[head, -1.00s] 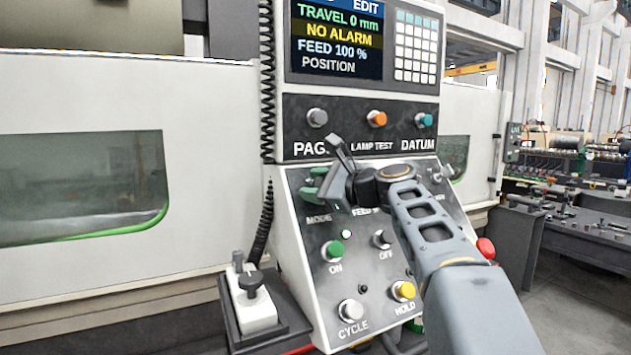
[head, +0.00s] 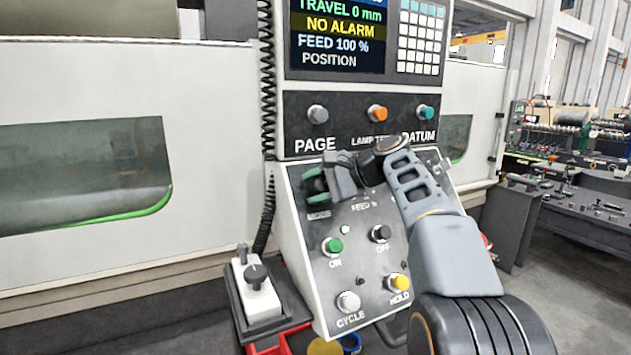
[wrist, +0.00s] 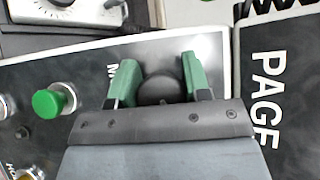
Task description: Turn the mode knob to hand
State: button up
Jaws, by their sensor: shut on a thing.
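The mode knob (wrist: 158,88) is a dark round knob at the upper left of the sloped panel, above the label MODE. In the wrist view it sits between the two green fingertips of my gripper (wrist: 156,82). My gripper also shows in the head view (head: 317,187), where it reaches the knob from the right and covers most of it. The jaws are shut on the knob. The knob's pointer and position marks are hidden, so its setting cannot be read.
A green ON button (head: 332,246), black OFF button (head: 381,233), yellow HOLD button (head: 399,283) and CYCLE button (head: 348,302) are lower on the panel. Above are the PAGE (head: 317,114), orange LAMP TEST (head: 377,113) and teal DATUM (head: 425,113) buttons. My arm covers the panel's right side.

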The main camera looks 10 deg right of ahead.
jog(key=shift+r, duration=0.25)
dwell(0.3)
jog(key=o, duration=0.9)
jog(key=shift+f, duration=0.15)
jog(key=shift+d, duration=0.1)
jog(key=v, duration=1.3)
jog(key=shift+s+d+r, duration=0.15)
jog(key=shift+d+r, duration=0.05)
jog(key=shift+r, duration=0.05)
